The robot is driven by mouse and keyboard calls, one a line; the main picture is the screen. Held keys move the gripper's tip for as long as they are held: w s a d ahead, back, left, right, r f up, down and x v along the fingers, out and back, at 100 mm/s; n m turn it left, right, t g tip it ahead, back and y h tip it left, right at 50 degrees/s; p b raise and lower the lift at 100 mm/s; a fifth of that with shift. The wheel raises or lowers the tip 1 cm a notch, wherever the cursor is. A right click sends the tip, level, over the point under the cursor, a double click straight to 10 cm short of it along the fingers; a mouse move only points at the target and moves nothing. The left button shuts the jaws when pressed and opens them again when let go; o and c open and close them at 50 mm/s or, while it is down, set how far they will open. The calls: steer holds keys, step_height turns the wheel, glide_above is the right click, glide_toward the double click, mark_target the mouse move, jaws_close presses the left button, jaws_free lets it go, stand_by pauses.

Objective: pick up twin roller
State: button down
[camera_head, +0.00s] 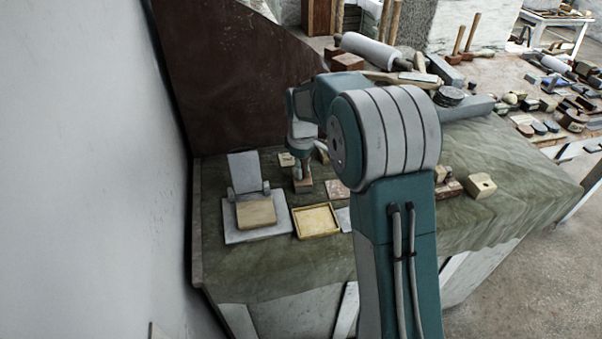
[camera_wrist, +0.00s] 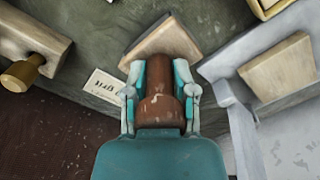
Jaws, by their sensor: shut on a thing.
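My gripper (camera_wrist: 161,88) points down over the green-covered table, with its two fingers on either side of a brown, rounded wooden handle (camera_wrist: 161,108). It is shut on this handle. A pale wooden block (camera_wrist: 172,42) shows just beyond the handle, but I cannot tell whether the two are joined. In the head view my gripper (camera_head: 302,170) is low over the table, with a small wooden block (camera_head: 303,186) at its tip. The held thing's shape is mostly hidden by the fingers, and I cannot tell for sure that it is the twin roller.
A grey hinged plate (camera_head: 243,172) with a wooden slab (camera_head: 256,212) stands left of my gripper. A shallow yellow tray (camera_head: 316,208) lies in front. A paper label (camera_wrist: 102,86) and a block with a brass knob (camera_wrist: 22,72) are close by. A dark panel (camera_head: 225,75) rises behind.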

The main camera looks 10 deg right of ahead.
steer(key=shift+d+r, duration=0.1)
steer(key=shift+r, duration=0.15)
steer(key=r, duration=0.3)
steer(key=shift+s+r, duration=0.2)
steer(key=shift+s, duration=0.05)
steer(key=s+d+r, duration=0.3)
steer(key=s+r, duration=0.6)
steer(key=s, duration=0.4)
steer(key=shift+d, duration=0.15)
steer(key=c, duration=1.2)
jaws_free()
steer(key=shift+c, duration=0.2)
jaws_close()
